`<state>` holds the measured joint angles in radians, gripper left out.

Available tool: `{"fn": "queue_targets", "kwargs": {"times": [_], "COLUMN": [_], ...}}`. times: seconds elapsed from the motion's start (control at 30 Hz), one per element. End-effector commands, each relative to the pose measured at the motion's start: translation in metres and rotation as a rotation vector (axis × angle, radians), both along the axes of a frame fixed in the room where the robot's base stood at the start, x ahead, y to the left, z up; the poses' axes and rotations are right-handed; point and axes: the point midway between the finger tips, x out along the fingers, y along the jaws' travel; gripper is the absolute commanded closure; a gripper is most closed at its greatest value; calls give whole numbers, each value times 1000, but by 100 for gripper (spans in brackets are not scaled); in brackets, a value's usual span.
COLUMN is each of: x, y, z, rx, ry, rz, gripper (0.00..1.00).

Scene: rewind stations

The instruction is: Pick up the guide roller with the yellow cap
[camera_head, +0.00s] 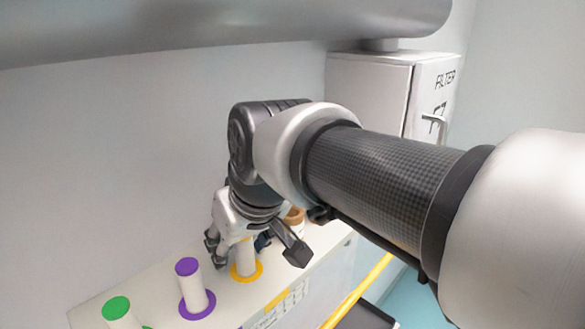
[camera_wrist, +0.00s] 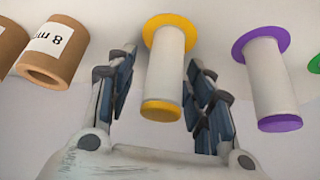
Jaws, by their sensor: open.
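The guide roller with the yellow cap (camera_wrist: 164,75) stands upright in a yellow ring on the counter, white-bodied, with its cap towards the wrist camera. In the head view the roller (camera_head: 246,262) is partly hidden by my gripper. My gripper (camera_wrist: 158,92) is open, with one finger on each side of the roller. In the wrist view small gaps show between the fingers and the roller. In the head view my gripper (camera_head: 255,250) reaches down over the roller from above.
A purple-capped roller (camera_head: 192,285) stands beside it, and a green-capped one (camera_head: 118,309) further left. A white filter cabinet (camera_head: 375,95) stands behind. The counter (camera_head: 150,290) ends at a front edge near a yellow rail (camera_head: 358,292).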

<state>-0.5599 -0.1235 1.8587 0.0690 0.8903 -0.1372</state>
Motion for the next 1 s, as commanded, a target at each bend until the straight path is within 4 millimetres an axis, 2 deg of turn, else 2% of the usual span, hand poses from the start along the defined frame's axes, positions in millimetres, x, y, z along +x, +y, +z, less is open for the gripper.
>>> {"fn": "queue_targets", "kwargs": {"times": [0.23, 0.9, 1.0], "x": [0, 0, 0], "y": [0, 0, 0], "z": [-1, 0, 0], "rx": [1, 1, 1], "ry": [-1, -1, -2], "rz": [0, 0, 0], "gripper": [53, 98, 100]}}
